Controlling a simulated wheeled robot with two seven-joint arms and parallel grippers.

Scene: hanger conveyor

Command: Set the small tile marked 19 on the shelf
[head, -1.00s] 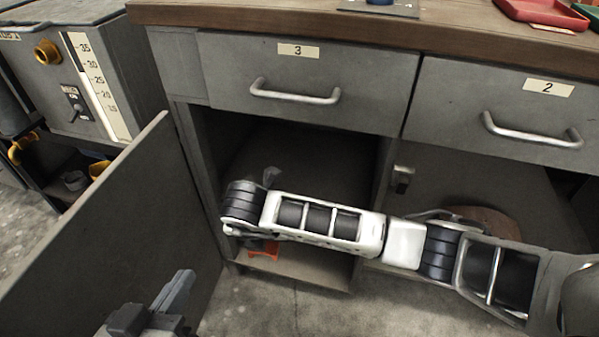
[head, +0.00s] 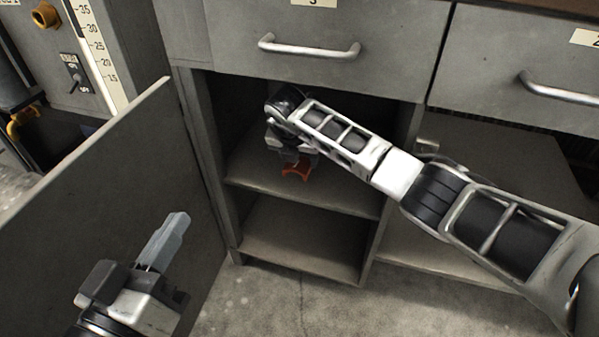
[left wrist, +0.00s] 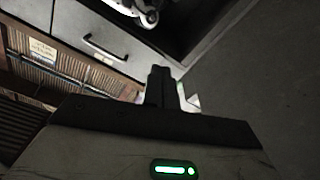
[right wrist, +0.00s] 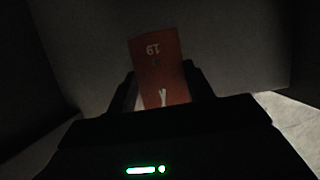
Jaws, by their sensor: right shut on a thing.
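An orange-red tile (right wrist: 160,65) marked 19 is held between the fingers of my right gripper (right wrist: 160,88); the marking appears upside down in the right wrist view. In the head view the tile (head: 297,170) shows just below the right gripper (head: 291,157), inside the open cabinet bay. It is over the shelf (head: 340,193); I cannot tell whether it touches. My left gripper (head: 165,241) is empty outside the cabinet, its fingers together; its fingers also show in the left wrist view (left wrist: 162,85).
An open cabinet door (head: 100,205) stands left of the bay. Drawer 3 (head: 315,30) with its bar handle is directly above it. A bottom board (head: 295,240) lies beneath the shelf. A vertical divider (head: 400,160) bounds the bay on the right.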

